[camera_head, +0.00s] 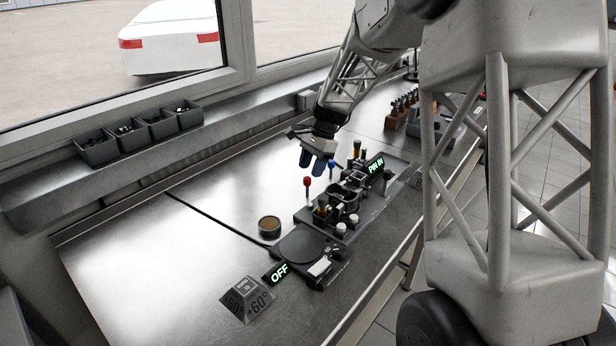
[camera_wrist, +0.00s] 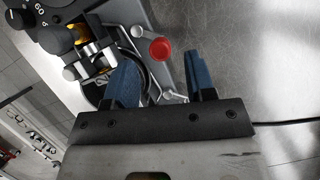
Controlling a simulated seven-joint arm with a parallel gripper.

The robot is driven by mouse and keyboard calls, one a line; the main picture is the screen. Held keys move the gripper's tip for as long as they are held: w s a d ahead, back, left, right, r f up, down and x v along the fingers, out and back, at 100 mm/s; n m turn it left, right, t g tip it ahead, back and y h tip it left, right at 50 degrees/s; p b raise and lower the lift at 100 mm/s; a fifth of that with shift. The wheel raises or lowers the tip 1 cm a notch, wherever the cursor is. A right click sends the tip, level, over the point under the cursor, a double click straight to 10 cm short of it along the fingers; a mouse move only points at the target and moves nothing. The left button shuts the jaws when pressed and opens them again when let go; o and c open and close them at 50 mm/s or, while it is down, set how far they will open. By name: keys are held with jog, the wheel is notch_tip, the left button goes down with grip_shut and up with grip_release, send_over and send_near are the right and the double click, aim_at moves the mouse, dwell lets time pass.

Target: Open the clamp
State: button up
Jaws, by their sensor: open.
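A dark fixture (camera_head: 345,205) with small levers and posts stands on the metal bench. A lever with a red ball knob (camera_head: 307,182) rises at its left side. No part is labelled as the clamp. My gripper (camera_head: 311,167) is open, with blue fingers, above the fixture's back left side. In the wrist view, the red knob (camera_wrist: 161,49) appears between and just past my open fingertips (camera_wrist: 160,58), apart from both. A silver arm (camera_wrist: 140,32) shows beside the knob. The left finger hides part of the fixture.
A lit sign (camera_head: 376,165) reads PIN IN at the fixture's far end. A round dark plate (camera_head: 302,244) and an OFF sign (camera_head: 279,273) lie in front. A small round tin (camera_head: 269,226) is to the left. The bench's left side is clear. Bins (camera_head: 98,150) line the sill.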

aim_at(307, 178)
jog(key=shift+x, duration=1.75)
jog(key=c, duration=0.9)
